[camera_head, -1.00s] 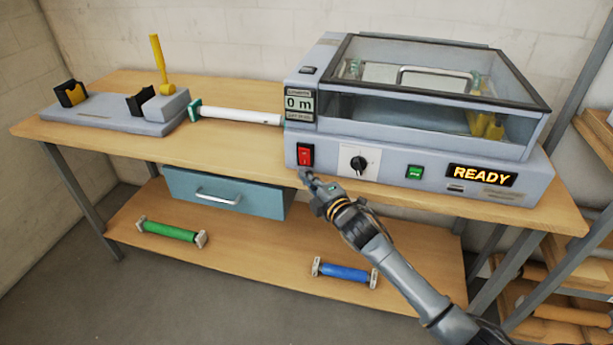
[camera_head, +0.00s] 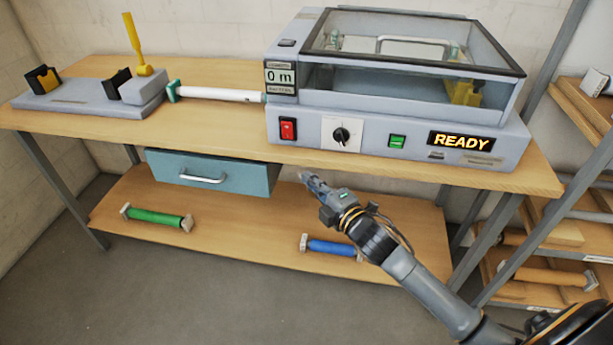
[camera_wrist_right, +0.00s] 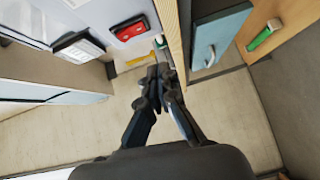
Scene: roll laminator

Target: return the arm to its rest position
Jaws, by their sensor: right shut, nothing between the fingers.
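My right gripper (camera_head: 312,182) is shut and empty. In the head view it hangs in front of the bench, below the laminator's front panel and apart from it. In the right wrist view its fingers (camera_wrist_right: 161,76) meet at the tips with nothing between them. The grey laminator (camera_head: 390,100) stands on the bench with its clear lid down. Its lit display (camera_head: 460,141) reads READY, and the small meter (camera_head: 280,77) reads 0 m. The red switch (camera_head: 288,129) also shows in the right wrist view (camera_wrist_right: 130,29). My left gripper is out of view.
The wooden bench (camera_head: 200,137) has a blue drawer (camera_head: 215,173) beneath. A green roller (camera_head: 157,217) and a blue roller (camera_head: 330,247) lie on the lower shelf. A grey stand (camera_head: 85,102) with a yellow lever is at left. A rack (camera_head: 560,233) stands at right.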

